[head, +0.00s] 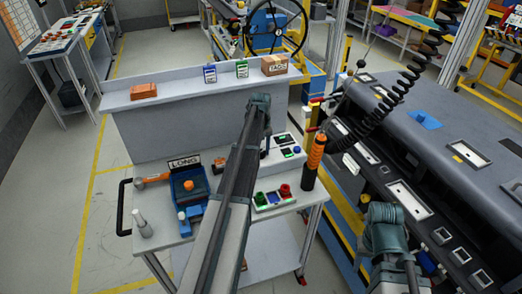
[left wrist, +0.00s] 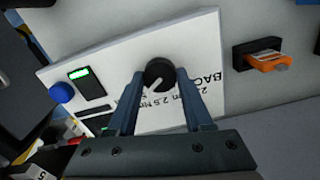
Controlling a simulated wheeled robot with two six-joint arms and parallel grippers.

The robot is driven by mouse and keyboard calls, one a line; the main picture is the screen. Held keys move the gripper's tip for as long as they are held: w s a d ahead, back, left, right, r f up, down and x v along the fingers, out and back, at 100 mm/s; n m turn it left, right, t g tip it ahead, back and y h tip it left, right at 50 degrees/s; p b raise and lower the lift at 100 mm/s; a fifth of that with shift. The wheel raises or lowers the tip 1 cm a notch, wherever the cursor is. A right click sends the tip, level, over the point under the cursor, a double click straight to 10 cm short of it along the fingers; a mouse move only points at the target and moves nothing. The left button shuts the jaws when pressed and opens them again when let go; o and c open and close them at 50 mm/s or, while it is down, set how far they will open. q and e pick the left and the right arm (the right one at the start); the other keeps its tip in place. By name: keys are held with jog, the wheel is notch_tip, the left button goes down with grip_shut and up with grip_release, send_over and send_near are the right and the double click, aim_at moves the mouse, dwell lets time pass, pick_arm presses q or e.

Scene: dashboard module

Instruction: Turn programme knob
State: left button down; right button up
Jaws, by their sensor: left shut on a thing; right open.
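The programme knob (left wrist: 159,74) is round and black with a pale pointer line. It sits on a white panel (left wrist: 210,100) with upside-down lettering, seen in the left wrist view. My left gripper (left wrist: 160,80) is shut on the knob, one finger on each side. In the head view my left arm reaches over the cart to the small control unit (head: 287,140), and the arm hides the knob. In the head view my right arm's teal joint shows at the lower right, but its gripper is not visible.
A blue button (left wrist: 62,92) and a green-lit display (left wrist: 80,73) are beside the knob. An orange piece (left wrist: 268,62) sits in a black slot. A button box (head: 270,199) and a blue tool holder (head: 188,190) stand on the cart. An orange-handled tool (head: 315,155) hangs on the right.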

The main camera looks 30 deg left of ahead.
aim_at(261, 152)
pick_arm(q)
jog(key=shift+m, duration=0.3)
jog(key=shift+c, duration=1.5)
grip_release()
notch_tip(261, 152, up, 14)
jog(key=p, duration=1.3)
jog(key=shift+p, duration=0.4)
jog(key=shift+f, duration=0.15)
